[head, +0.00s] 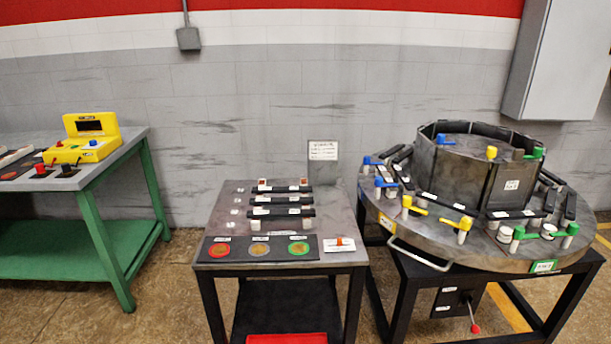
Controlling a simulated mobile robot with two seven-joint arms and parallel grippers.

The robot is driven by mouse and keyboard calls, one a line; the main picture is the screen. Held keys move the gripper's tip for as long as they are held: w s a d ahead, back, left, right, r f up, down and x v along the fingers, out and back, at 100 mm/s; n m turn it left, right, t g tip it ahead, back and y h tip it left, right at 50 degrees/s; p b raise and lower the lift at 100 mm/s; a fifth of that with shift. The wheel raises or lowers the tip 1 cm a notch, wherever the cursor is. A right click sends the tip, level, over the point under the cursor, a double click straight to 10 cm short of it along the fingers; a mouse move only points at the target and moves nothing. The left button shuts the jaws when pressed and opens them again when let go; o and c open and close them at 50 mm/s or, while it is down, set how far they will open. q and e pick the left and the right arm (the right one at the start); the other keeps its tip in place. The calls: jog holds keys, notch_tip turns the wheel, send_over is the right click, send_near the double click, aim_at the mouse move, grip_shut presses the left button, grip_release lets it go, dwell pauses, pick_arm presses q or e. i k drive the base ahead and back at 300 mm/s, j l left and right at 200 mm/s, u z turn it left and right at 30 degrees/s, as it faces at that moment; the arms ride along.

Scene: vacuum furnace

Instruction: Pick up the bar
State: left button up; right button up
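Several dark bars lie on the small grey table (333,213) in the middle of the head view. The front bar (283,212) rests across small light supports, parallel to the others behind it, and carries white labels. The rear bar (284,189) has small reddish-white pieces near its two ends. More dark bars sit on the round metal plate at the right, one of them at its front (515,214). Which bar is meant cannot be told from the picture. Neither of my grippers is in view.
A black mat (228,250) with red, orange and green discs lies at the small table's front. The round plate (475,261) holds coloured clamps around a dark drum (457,184). A green bench (107,232) with a yellow box (88,151) stands left. Floor between is clear.

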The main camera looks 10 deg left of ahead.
aim_at(299, 188)
jog(key=i+j, duration=0.1)
jog(key=j, duration=0.2)
jog(key=i+j+z, duration=0.1)
jog(key=j+z, duration=0.15)
jog(key=j, duration=0.2)
jog(key=i+j+z, duration=0.1)
jog(key=j+z, duration=0.15)
jog(key=j, duration=0.25)
